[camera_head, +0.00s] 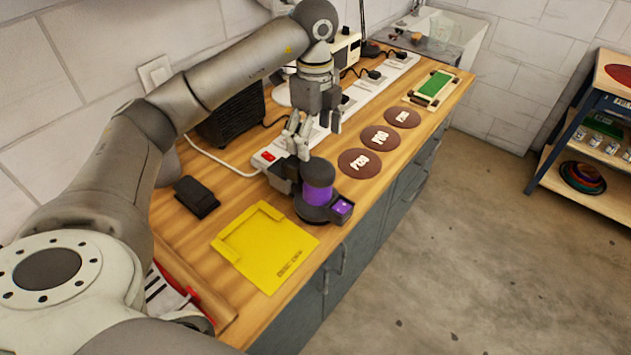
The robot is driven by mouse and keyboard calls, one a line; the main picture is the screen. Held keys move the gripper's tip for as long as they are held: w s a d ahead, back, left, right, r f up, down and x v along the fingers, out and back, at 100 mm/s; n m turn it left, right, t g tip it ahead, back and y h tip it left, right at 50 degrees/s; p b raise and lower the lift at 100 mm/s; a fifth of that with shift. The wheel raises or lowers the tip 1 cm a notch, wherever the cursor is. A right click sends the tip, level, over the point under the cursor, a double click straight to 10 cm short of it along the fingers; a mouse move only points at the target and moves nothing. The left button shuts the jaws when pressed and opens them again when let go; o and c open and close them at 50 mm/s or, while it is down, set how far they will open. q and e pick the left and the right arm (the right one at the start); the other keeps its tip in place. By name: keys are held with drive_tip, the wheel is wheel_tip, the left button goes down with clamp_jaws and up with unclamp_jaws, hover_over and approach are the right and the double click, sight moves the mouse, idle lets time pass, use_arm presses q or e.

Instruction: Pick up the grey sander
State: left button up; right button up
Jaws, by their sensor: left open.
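The grey sander (318,182) is dark grey with a purple band around its body and a small purple-topped part at its front right. It stands on the wooden bench near the front edge, beside the yellow plate. My left gripper (310,138) is open and points down just above and behind the sander, with its fingers near the sander's top. I cannot tell whether a finger touches it. Nothing shows between the fingers. My right gripper is not in view.
A yellow plate (265,247) with a raised edge lies on the bench (228,195). A black block (196,196) lies left of it. Several brown discs (360,163) lie right of the sander. A white power strip (375,90) runs behind. A shelf (550,157) stands far right.

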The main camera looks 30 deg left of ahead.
sight(315, 162)
use_arm(q)
drive_tip(key=f, duration=0.2)
drive_tip(key=s+f, duration=0.1)
drive_tip(key=shift+d+f+p, duration=0.2)
drive_tip(key=shift+d+p, duration=0.15)
drive_tip(key=shift+p, duration=0.05)
drive_tip(key=shift+w+f, duration=0.1)
drive_tip(key=shift+f, duration=0.2)
drive_tip(key=shift+w+a+f+p, duration=0.15)
drive_tip(key=shift+f+p, duration=0.15)
drive_tip(key=f+p, duration=0.1)
drive_tip(key=f, duration=0.1)
drive_tip(key=f+p, duration=0.1)
drive_tip(key=f, duration=0.1)
drive_tip(key=shift+w+a+f, duration=0.1)
drive_tip(key=shift+w+f, duration=0.05)
drive_tip(key=shift+w, duration=0.05)
drive_tip(key=shift+f, duration=0.2)
drive_tip(key=c, duration=1.1)
drive_tip(key=shift+w+r, duration=0.1)
drive_tip(key=shift+w, duration=0.05)
drive_tip(key=shift+c, duration=0.9)
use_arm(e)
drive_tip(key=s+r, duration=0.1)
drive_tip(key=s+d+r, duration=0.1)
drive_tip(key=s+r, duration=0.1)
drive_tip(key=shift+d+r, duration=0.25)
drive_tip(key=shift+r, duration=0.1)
